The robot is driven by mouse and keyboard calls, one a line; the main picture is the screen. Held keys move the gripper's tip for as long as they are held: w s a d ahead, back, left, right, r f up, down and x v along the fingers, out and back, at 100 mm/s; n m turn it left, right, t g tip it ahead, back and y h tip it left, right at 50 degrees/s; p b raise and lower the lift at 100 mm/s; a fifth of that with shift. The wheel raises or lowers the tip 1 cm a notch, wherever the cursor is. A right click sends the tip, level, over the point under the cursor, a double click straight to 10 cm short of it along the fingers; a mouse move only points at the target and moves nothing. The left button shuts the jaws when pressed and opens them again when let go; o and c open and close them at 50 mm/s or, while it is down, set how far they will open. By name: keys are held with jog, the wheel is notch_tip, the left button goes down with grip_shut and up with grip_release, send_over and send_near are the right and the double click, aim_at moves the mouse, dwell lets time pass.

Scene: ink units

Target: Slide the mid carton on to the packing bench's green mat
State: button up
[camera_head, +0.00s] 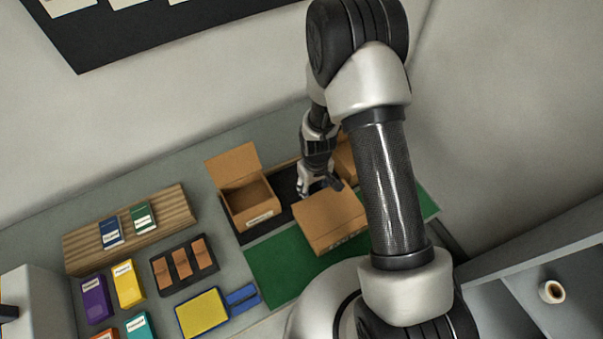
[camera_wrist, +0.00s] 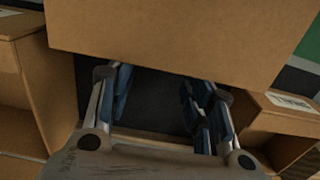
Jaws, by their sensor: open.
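The mid carton (camera_head: 328,222), a closed brown box, sits at least partly over the green mat (camera_head: 272,272); its back edge is by the dark strip behind. My gripper (camera_head: 319,187) is at its back side, fingers pointing down. In the wrist view the mid carton (camera_wrist: 185,38) fills the top, and my open gripper (camera_wrist: 160,88) has its fingertips at the carton's lower edge with only dark surface between them. I cannot tell whether they touch it. The carton's far underside and the mat's right part behind my arm are hidden.
An open-flapped carton (camera_head: 250,205) stands left on the dark strip. Another carton (camera_head: 346,160) stands right, partly behind my arm. Both flank my gripper. A wooden rack (camera_head: 130,230), a dark tray (camera_head: 185,264) and coloured packs lie further left. The mat's front left is clear.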

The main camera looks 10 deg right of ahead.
aim_at(319, 194)
jog(key=shift+s+d, duration=0.3)
jog(key=shift+s, duration=0.4)
jog(key=shift+s+d, duration=0.3)
jog(key=shift+s, duration=0.4)
jog(key=shift+s+d, duration=0.3)
jog(key=shift+s, duration=0.4)
jog(key=shift+w+a, duration=0.25)
jog(key=shift+w, duration=0.3)
jog(key=shift+r, duration=0.1)
notch_tip(319, 194, up, 7)
jog(key=p, duration=0.4)
jog(key=shift+s, duration=0.1)
